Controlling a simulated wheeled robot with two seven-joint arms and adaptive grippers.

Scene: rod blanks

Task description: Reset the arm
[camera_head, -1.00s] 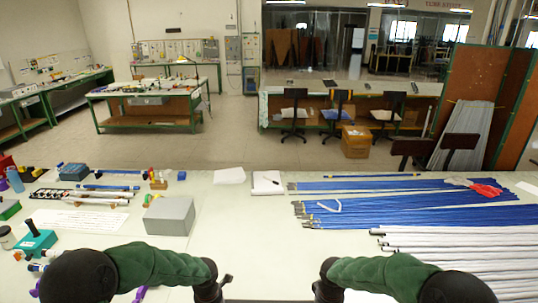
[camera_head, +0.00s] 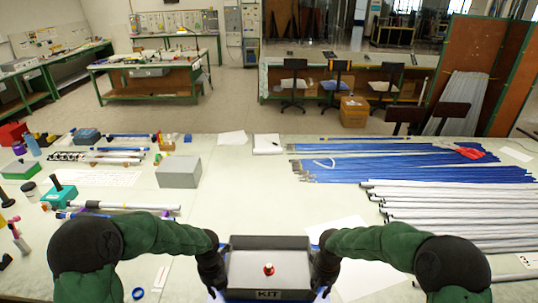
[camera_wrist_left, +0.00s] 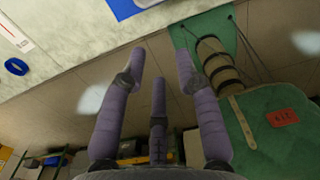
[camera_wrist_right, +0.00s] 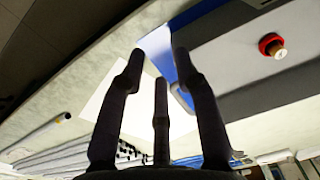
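My left gripper (camera_head: 213,270) and right gripper (camera_head: 325,270) are low in the head view, on either side of a dark grey box marked KIT (camera_head: 268,242). The left wrist view shows the left fingers (camera_wrist_left: 158,62) spread with nothing between them. Whether either gripper touches the box is unclear.
A grey block (camera_head: 179,172) stands left of centre on the table. Blue rods (camera_head: 400,165) and pale rods (camera_head: 450,210) lie at the right. Small tools and a teal block (camera_head: 58,196) crowd the left. The table's middle is clear.

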